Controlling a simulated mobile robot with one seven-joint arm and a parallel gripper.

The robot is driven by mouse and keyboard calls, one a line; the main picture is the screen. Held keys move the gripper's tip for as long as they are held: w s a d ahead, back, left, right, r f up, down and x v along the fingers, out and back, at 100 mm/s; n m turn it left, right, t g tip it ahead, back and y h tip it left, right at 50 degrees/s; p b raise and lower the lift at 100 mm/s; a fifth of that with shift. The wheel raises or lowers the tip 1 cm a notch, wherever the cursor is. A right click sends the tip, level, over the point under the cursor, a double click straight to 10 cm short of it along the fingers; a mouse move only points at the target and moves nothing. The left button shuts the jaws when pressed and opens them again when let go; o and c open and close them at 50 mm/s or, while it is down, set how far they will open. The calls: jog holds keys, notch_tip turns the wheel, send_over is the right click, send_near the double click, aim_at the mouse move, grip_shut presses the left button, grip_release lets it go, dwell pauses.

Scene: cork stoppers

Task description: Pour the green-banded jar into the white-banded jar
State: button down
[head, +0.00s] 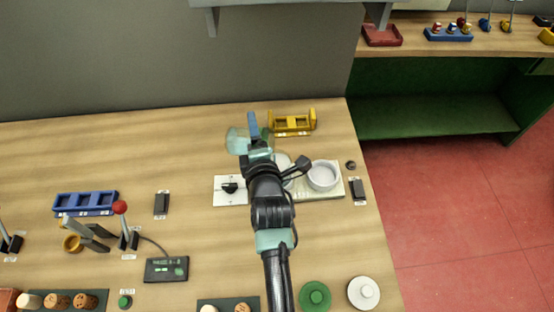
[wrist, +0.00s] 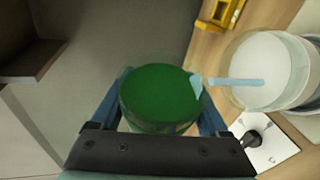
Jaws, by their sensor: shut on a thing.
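My gripper (head: 254,133) is shut on the green-banded jar, which shows as a clear pale-teal vessel (head: 236,141) in the head view. In the wrist view its round green face (wrist: 160,93) sits between the blue fingers. It is held above the table; its tilt is hard to judge. A clear jar with a white inside (wrist: 266,68), likely the white-banded jar, stands to the right in the wrist view. In the head view it is partly hidden behind my arm (head: 283,164). A pale blue bar overlaps it in the wrist view. I cannot tell any contents moving.
A white round dish (head: 322,177) stands on a pale plate right of my arm. A white card with a black knob (head: 229,188) lies left. A yellow rack (head: 292,122) stands behind. A green lid (head: 315,296) and a white lid (head: 364,292) lie in front.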

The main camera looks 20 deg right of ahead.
jog(key=shift+d+r+m+t+y+b, duration=0.35)
jog(key=shift+m+b, duration=0.35)
jog(key=shift+b, duration=1.2)
